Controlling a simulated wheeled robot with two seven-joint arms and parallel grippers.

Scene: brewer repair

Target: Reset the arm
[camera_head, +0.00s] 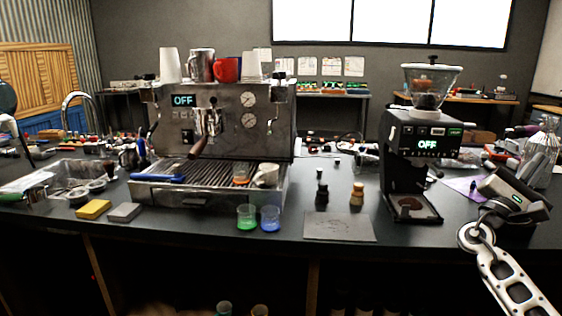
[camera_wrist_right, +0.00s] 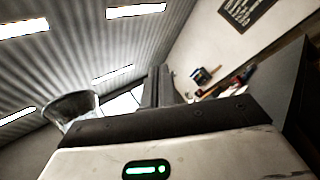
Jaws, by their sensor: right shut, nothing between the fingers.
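My right arm comes in from the lower right corner in the head view. Its right gripper (camera_head: 546,142) is raised to the right of the coffee grinder (camera_head: 404,165), apart from it, with the fingers pointing up. In the right wrist view the gripper's two dark fingers (camera_wrist_right: 160,84) are together and hold nothing. A green light shows on the gripper body. The grinder's clear hopper (camera_wrist_right: 70,107) shows at the left of that view, with the ceiling behind. My left arm and gripper are not in view.
The espresso machine (camera_head: 225,125) stands left of centre with cups on top; its display and the grinder's read OFF. A grey mat (camera_head: 340,227) lies beside the grinder. Clutter lies behind my gripper.

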